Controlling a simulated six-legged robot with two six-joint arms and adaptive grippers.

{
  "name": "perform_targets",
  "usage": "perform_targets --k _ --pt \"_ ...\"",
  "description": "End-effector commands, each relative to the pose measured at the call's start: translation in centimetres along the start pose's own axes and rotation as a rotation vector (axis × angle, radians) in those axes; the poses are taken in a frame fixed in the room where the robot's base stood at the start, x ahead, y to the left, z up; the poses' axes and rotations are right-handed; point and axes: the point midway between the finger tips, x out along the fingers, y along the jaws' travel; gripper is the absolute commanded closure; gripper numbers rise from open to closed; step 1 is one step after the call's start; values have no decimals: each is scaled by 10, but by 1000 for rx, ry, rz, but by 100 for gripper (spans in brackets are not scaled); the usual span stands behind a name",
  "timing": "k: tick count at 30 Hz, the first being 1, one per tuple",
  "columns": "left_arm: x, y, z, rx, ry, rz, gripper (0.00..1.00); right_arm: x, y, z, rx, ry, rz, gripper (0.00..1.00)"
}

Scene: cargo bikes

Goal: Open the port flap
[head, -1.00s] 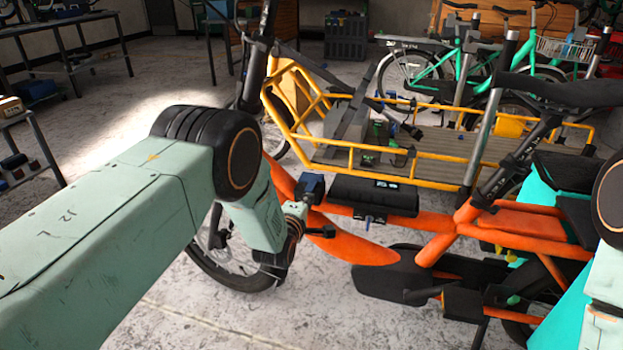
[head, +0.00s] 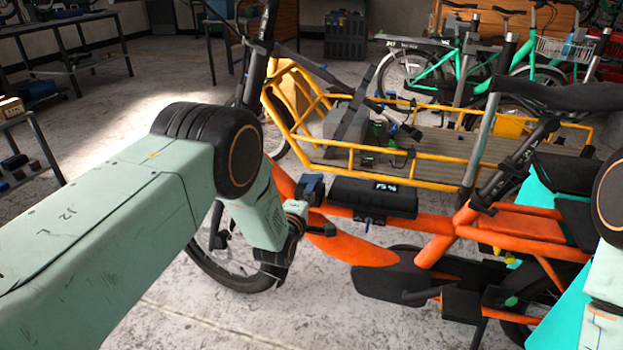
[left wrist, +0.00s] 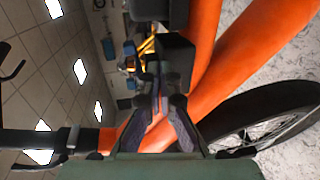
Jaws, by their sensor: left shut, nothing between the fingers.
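The orange cargo bike (head: 350,249) stands across the middle of the head view. A black battery box (head: 372,196) with a lit percentage display lies along its frame tube. A small dark part (head: 369,219) hangs below the box. I cannot make out the port flap itself for certain. My left gripper (head: 328,231) is beside the orange tube, below and left of the box, partly hidden by its wrist. In the left wrist view the gripper (left wrist: 159,88) is shut and empty, its tips close to a black box (left wrist: 174,55) beside the orange tube (left wrist: 203,50). My right gripper is out of view.
A yellow-framed cargo bike (head: 440,182) stands close behind the orange one. Green bikes (head: 425,68) stand at the back right. Bare concrete floor is free in front and at the back left.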

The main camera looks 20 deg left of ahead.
Motion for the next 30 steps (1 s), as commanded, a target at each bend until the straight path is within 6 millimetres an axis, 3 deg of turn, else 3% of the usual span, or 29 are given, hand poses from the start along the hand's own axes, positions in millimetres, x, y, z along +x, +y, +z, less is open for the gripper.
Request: perform_targets --k 21,30 --pt "-5 26 4 0 0 1 100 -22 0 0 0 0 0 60" --pt "-5 27 4 0 0 1 100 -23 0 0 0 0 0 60"
